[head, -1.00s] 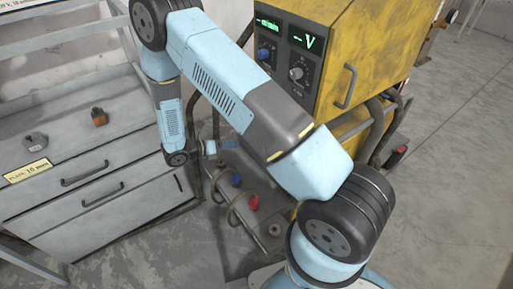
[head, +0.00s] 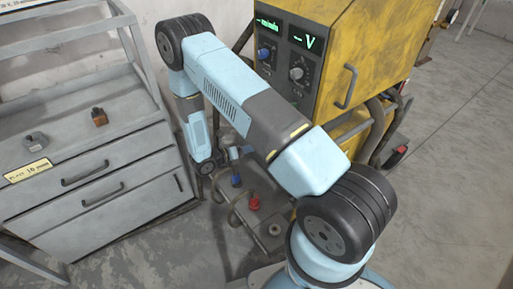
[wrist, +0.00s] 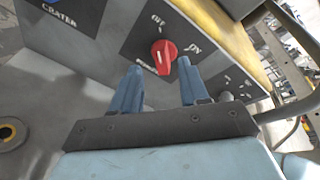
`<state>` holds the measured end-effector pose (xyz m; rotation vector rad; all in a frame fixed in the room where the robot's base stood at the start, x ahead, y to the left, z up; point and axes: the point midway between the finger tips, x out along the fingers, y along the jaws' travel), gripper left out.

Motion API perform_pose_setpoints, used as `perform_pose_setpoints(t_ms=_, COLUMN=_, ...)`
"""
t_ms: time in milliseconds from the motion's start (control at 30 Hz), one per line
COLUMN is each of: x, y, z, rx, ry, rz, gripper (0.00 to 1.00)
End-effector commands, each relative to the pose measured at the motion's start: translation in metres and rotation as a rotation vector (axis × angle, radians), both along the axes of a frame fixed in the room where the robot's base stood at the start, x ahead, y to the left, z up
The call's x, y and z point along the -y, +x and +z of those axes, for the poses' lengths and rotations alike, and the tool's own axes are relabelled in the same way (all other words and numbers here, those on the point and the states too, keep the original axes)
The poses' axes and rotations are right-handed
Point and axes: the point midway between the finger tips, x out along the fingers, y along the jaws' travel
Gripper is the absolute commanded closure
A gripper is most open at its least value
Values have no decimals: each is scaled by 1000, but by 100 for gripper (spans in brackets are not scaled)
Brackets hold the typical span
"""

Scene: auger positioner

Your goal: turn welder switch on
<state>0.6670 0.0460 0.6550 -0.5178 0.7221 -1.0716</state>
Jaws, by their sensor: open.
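The welder (head: 367,55) is a yellow cabinet with a dark front panel, at the upper right of the head view. In the wrist view its red rotary switch (wrist: 163,57) sits on a dark plate with OFF and ON lettering. The knob's white mark points down and slightly left, away from both words. My gripper (wrist: 158,75) is open, with its two blue fingers on the near side of the switch. One fingertip is left of the knob and the other is right of it. I cannot tell whether either touches it. In the head view my arm hides the switch.
Lit displays and two knobs, one blue (head: 264,54) and one grey (head: 297,73), are on the welder's upper panel. A grey drawer cabinet (head: 95,165) stands left. Blue and red connectors (head: 254,203) and bent tube rails are low in front of the welder.

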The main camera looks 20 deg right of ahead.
Motion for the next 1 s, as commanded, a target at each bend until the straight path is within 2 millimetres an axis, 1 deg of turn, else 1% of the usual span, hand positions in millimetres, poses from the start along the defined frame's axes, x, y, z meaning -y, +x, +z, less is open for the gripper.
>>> perform_pose_setpoints(t_ms=33, x=8, y=2, z=-2, rx=-1, ry=0, rz=-3, gripper=56)
perform_pose_setpoints(t_ms=100, x=17, y=5, z=-5, rx=-1, ry=0, rz=-2, gripper=56)
perform_pose_setpoints(t_ms=300, x=33, y=10, z=-10, rx=0, ry=1, rz=-2, gripper=56)
perform_pose_setpoints(t_ms=467, x=38, y=12, z=-11, rx=0, ry=2, rz=0, gripper=56)
perform_pose_setpoints(t_ms=700, x=38, y=12, z=-11, rx=0, ry=2, rz=0, gripper=57)
perform_pose_setpoints(t_ms=1000, x=38, y=12, z=-11, rx=0, ry=2, rz=0, gripper=85)
